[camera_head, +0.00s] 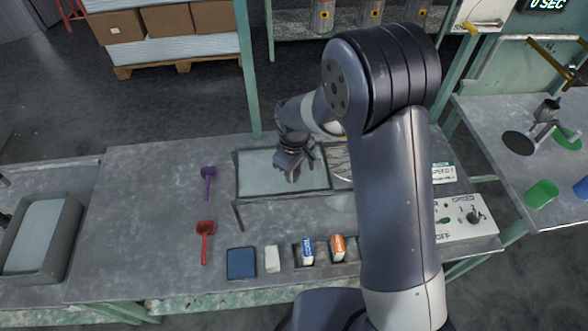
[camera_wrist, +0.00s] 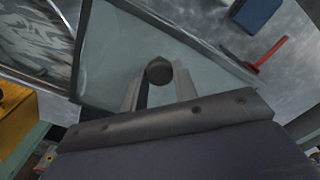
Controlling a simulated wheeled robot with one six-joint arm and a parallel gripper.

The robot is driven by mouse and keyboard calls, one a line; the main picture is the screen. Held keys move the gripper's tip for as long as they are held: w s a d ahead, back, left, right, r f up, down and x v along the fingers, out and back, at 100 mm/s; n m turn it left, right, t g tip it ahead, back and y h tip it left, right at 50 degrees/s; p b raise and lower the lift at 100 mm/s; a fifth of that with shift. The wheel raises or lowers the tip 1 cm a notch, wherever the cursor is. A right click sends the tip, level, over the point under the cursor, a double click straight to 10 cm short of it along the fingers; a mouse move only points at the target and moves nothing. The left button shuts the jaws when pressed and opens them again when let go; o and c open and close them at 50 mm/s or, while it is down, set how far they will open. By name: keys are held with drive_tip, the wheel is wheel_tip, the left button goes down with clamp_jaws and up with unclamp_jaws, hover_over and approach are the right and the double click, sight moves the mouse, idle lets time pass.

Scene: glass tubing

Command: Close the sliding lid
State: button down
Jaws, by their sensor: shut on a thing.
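The sliding lid (camera_head: 257,176) is a pale, glass-like panel in a dark frame, lying flat on the bench in the head view. It also fills the middle of the wrist view (camera_wrist: 110,55). A dark round knob (camera_wrist: 159,69) stands on it. My gripper (camera_head: 292,174) is over the lid's right part, its two fingers on either side of the knob in the wrist view (camera_wrist: 158,88), shut on it. Beside the lid is a streaky grey area (camera_head: 340,160), also at the wrist view's left (camera_wrist: 35,40). My arm hides much of it, so I cannot tell how far the opening is uncovered.
A purple scoop (camera_head: 208,182) and a red scoop (camera_head: 205,240) lie left of the lid. A blue block (camera_head: 241,263), a white block (camera_head: 272,259) and small boxes (camera_head: 308,252) line the front. A switch panel (camera_head: 466,216) is at right.

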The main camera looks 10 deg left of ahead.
drive_tip(key=w+d+b, duration=0.1)
drive_tip(key=w+d, duration=0.2)
drive_tip(key=d, duration=0.8)
drive_tip(key=w+d+b, duration=0.2)
drive_tip(key=w+d, duration=0.1)
drive_tip(key=d, duration=0.9)
drive_tip(key=shift+d, duration=0.25)
drive_tip(key=shift+w, duration=0.1)
drive_tip(key=c, duration=1.1)
unclamp_jaws()
drive_tip(key=shift+d, duration=0.15)
drive_tip(key=shift+r, duration=0.1)
wheel_tip(320, 180, up, 11)
drive_tip(key=b, duration=0.1)
drive_tip(key=shift+f, duration=0.2)
